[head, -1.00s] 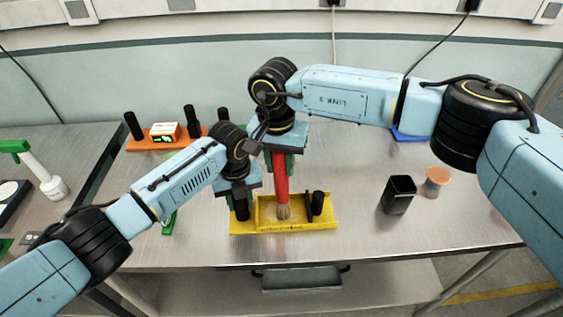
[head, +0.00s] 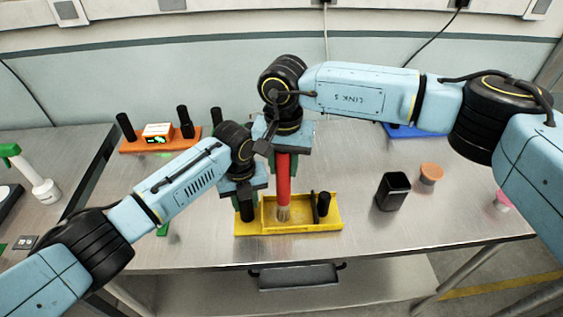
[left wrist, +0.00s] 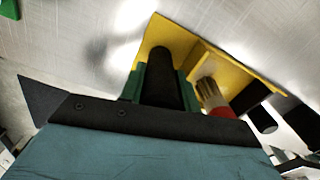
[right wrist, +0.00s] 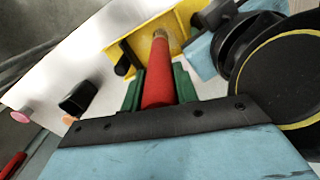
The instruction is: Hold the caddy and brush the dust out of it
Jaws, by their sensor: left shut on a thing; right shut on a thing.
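The yellow caddy (head: 290,228) sits on the metal table near its front edge, with a black post at each end of its shallow tray. My left gripper (head: 245,205) is shut on the caddy's left black post (left wrist: 160,78). My right gripper (head: 283,152) is shut on the red handle of a brush (head: 283,178), which hangs upright. The brush's pale bristles (left wrist: 207,92) are down inside the caddy's tray. Whether they touch the tray floor I cannot tell. Any dust left in the tray is too small to make out.
A black square cup (head: 392,190) and an orange-lidded jar (head: 430,173) stand to the right. An orange caddy (head: 145,144) with black posts is at the back left, and a blue item (head: 405,131) at the back right. Table between caddy and cup is clear.

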